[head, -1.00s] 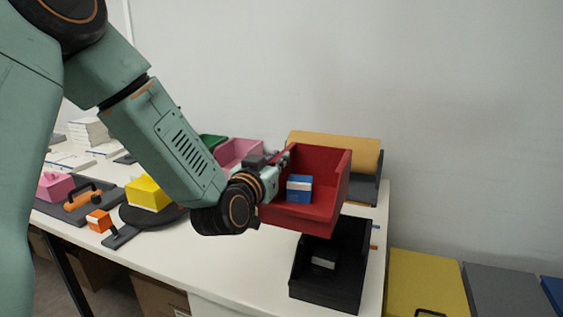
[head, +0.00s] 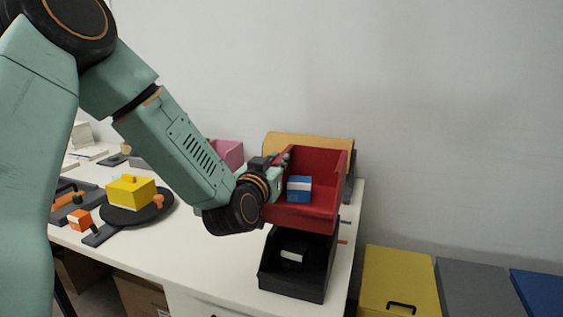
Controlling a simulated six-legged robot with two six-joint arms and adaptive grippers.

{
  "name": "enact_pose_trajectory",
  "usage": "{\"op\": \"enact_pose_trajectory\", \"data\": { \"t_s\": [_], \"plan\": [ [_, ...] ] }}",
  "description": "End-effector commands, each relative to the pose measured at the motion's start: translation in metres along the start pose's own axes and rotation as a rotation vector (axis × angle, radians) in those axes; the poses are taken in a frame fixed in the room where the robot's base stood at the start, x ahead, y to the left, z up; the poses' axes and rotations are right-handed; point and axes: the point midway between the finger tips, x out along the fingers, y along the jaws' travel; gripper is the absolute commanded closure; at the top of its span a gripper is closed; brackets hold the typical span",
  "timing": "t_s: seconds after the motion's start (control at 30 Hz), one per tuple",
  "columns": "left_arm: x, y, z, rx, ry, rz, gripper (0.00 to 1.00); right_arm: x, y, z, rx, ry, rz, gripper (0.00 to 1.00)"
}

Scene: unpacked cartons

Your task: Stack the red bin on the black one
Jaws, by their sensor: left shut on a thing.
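The red bin (head: 315,212) hangs from my left gripper (head: 281,172), which is shut on its left side. A blue and white box (head: 299,189) sits inside the red bin. The black bin (head: 292,281) stands on the white table near its right end, with a small grey-white item (head: 291,256) inside. The red bin is over the back part of the black bin and hides its rear rim. I cannot tell whether the two bins touch. My right gripper does not show.
A yellow-orange bin (head: 308,143) stands behind the red bin, and a pink bin (head: 229,152) is to its left. A yellow block (head: 130,191) sits on a round black plate at left. Yellow (head: 394,282), grey and blue lids lie right of the table (head: 209,265).

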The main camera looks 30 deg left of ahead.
Motion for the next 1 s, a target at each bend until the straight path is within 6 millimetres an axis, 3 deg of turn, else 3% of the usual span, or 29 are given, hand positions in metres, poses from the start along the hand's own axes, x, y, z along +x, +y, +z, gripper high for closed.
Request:
{"op": "enact_pose_trajectory", "data": {
  "t_s": [0.53, 1.0],
  "plan": [
    [0.000, 0.003, 0.045, 0.000, 0.003, 0.002, 1.00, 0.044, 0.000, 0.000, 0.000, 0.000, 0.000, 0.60],
    [-0.001, 0.005, 0.041, 0.000, 0.002, 0.004, 1.00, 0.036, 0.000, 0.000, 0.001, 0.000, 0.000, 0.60]
  ]
}}
